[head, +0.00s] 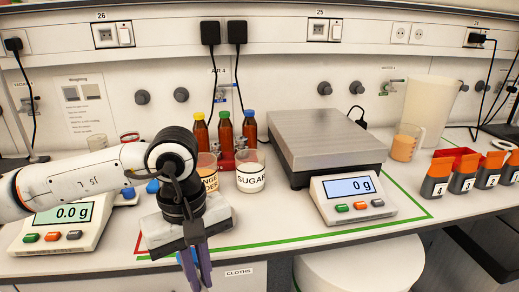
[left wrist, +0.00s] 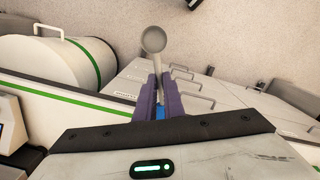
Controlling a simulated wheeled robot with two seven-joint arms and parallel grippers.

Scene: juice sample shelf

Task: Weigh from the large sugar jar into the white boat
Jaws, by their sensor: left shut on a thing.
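The large sugar jar (head: 251,178), a clear jar labelled SUGAR with white contents, stands on the bench left of the large scale. My left gripper (head: 197,272) points down in front of the bench's front edge, left of and nearer than the jar. In the left wrist view my left gripper (left wrist: 158,98) is shut on a grey scoop (left wrist: 154,40) with a round bowl, which looks empty. The small scale (head: 62,220) reads 0.0 g; my arm hides part of it. I cannot make out the white boat. My right gripper is not in view.
An orange-powder jar (head: 208,180) stands beside the sugar jar, partly behind my arm. Bottles (head: 225,133) stand behind. The large scale (head: 330,145) reads 0 g. A beaker (head: 404,145) and numbered containers (head: 436,178) are at right. A white drum (head: 360,268) stands below the bench.

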